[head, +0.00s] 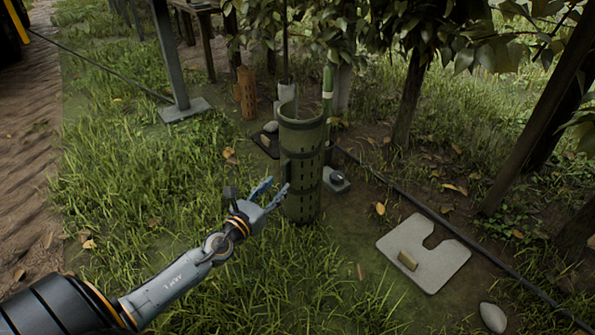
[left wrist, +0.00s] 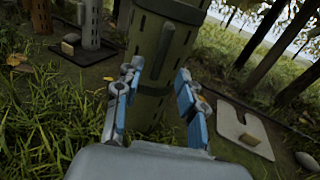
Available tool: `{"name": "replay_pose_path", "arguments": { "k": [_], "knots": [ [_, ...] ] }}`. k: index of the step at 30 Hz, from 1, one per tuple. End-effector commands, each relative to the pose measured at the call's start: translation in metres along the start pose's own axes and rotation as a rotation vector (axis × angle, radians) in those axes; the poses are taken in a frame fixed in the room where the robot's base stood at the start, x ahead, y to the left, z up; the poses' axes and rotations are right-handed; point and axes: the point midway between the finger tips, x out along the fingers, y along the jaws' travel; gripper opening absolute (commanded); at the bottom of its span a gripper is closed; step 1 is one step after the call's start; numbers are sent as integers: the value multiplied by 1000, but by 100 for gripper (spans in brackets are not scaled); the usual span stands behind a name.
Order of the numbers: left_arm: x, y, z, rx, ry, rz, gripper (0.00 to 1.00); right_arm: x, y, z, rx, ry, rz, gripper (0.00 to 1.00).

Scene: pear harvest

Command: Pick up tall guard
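The tall guard (head: 302,172) is an olive-green slotted tube with a dark band, standing upright in the grass at the centre of the head view. In the left wrist view, the tall guard (left wrist: 155,70) rises just beyond the fingers, its top cut off by the frame. My left gripper (head: 277,190) is at the guard's lower left side. In the left wrist view, the blue fingers of my left gripper (left wrist: 155,100) are spread apart, one towards each side of the guard. I cannot tell whether they touch it. My right gripper is not in view.
A pale notched plate (head: 445,260) with a small tan block (head: 408,260) lies at right. A shorter orange-brown guard (head: 246,92) stands behind. A dark hose (head: 400,188) crosses the ground behind the guard. A grey post (head: 172,60) stands at upper left. Open grass lies left.

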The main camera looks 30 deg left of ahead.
Motion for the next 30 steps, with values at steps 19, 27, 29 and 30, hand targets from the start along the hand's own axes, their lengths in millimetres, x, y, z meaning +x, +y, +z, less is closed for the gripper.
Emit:
{"name": "replay_pose_path", "arguments": {
  "k": [19, 27, 29, 30],
  "knots": [
    [52, 2, 3, 0, 1, 0, 40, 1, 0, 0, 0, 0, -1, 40],
    [51, 2, 3, -1, 1, 0, 0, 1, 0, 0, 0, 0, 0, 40],
    [51, 2, 2, -1, 1, 0, 0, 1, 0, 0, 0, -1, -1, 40],
    [51, 2, 2, -1, 1, 0, 0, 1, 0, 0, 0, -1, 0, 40]
  ]
}}
